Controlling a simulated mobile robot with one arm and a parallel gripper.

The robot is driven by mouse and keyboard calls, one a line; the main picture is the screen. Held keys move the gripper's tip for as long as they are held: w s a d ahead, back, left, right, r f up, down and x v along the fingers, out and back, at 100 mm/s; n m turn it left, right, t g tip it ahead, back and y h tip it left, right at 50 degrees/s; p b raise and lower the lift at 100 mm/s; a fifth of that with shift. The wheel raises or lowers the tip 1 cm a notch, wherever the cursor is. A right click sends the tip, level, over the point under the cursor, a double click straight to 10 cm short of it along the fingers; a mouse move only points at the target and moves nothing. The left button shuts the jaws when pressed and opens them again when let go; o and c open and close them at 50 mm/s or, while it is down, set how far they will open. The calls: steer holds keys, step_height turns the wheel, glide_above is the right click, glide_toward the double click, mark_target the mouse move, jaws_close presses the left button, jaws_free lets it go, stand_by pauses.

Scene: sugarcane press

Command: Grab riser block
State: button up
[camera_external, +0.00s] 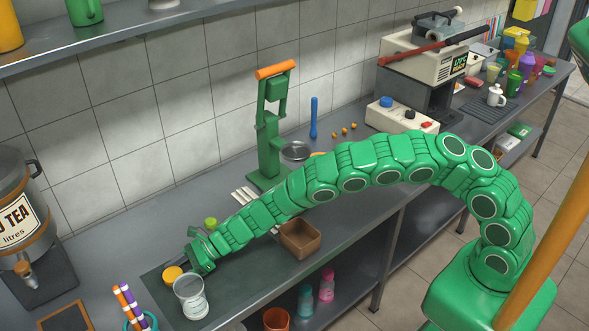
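My gripper (203,258) is at the end of the green arm, low over the left part of the steel counter (105,238). Its fingers are small and seen from behind, so I cannot tell whether they are open or shut. I cannot single out the riser block for sure. A brown, square, box-like thing (300,240) with a hollow-looking top sits at the counter's front edge, below the arm and apart from my gripper. Some of the counter behind the arm is hidden.
A clear cup (191,298) and a yellow round thing (172,274) stand close to my gripper. A green round thing (210,224) is just behind it. A green press (268,135) with an orange handle stands behind the arm. A tea dispenser (22,215) is at left.

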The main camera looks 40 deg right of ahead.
steer(key=c, duration=0.4)
steer(key=shift+r, duration=1.45)
steer(key=shift+s+d+r, duration=4.9)
steer(key=shift+d+r, duration=0.15)
